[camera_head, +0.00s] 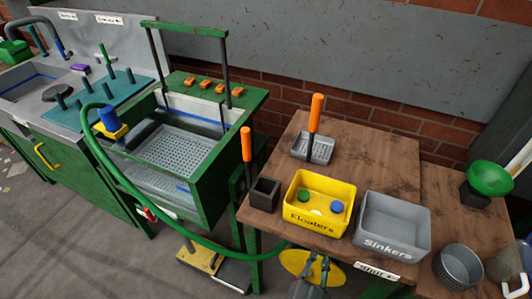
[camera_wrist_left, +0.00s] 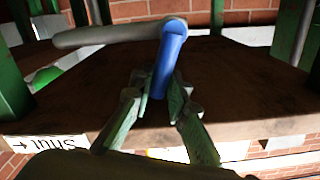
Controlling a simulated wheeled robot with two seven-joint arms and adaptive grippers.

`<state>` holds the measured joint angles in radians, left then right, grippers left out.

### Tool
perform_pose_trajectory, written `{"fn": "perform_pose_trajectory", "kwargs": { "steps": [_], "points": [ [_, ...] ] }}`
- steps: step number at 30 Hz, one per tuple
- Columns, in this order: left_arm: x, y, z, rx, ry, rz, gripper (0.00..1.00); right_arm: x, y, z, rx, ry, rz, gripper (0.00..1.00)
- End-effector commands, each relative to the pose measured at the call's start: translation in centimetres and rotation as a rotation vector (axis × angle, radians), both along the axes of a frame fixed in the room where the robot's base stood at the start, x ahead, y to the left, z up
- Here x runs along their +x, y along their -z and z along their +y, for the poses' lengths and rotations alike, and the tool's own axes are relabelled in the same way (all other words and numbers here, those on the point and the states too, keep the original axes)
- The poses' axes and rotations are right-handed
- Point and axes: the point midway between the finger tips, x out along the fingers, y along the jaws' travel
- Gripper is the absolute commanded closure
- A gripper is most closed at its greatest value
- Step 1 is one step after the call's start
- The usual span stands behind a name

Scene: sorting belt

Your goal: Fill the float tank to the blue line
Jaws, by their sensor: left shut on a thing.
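The float tank (camera_head: 213,187) is a green-framed box at centre left, with a perforated grey tray (camera_head: 183,146) inside. A blue line (camera_head: 208,122) runs along its inner back wall; I cannot make out a water level. A green hose (camera_head: 150,215) runs from a blue-and-yellow fitting (camera_head: 110,122) at the tank's left down to below the bench. My left gripper (camera_head: 316,270) is at the bench's front edge; in the left wrist view it (camera_wrist_left: 161,108) is shut on a blue lever (camera_wrist_left: 171,58) joined to a grey pipe (camera_wrist_left: 105,36). The lever is hidden in the head view.
A "Shut" label (camera_head: 378,271) with an arrow is on the bench's front edge. A sink (camera_head: 42,82) is far left.

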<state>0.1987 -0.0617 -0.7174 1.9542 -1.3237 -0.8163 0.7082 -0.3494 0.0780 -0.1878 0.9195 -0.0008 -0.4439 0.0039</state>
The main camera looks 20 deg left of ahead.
Motion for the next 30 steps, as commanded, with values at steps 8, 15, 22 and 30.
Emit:
{"fn": "perform_pose_trajectory", "kwargs": {
  "steps": [8, 15, 22, 30],
  "points": [
    [0.0, 0.1, 0.9, -0.142, -0.004, 0.001, 1.0, -1.1, 1.2, 0.0, 0.0, 0.0, 0.019, 0.4],
    [0.0, -0.1, 0.9, -0.143, -0.003, 0.0, 1.0, -1.0, 1.1, 0.0, 0.0, 0.0, 0.018, 0.4],
    [0.0, 0.2, 1.4, -0.234, -0.005, 0.0, 1.0, -1.9, 2.0, 0.0, 0.0, 0.0, 0.033, 0.4],
    [-0.1, 0.0, 2.4, -0.388, -0.01, 0.0, 1.0, -2.7, 2.8, 0.0, -0.001, -0.001, 0.047, 0.4]
  ]
}}
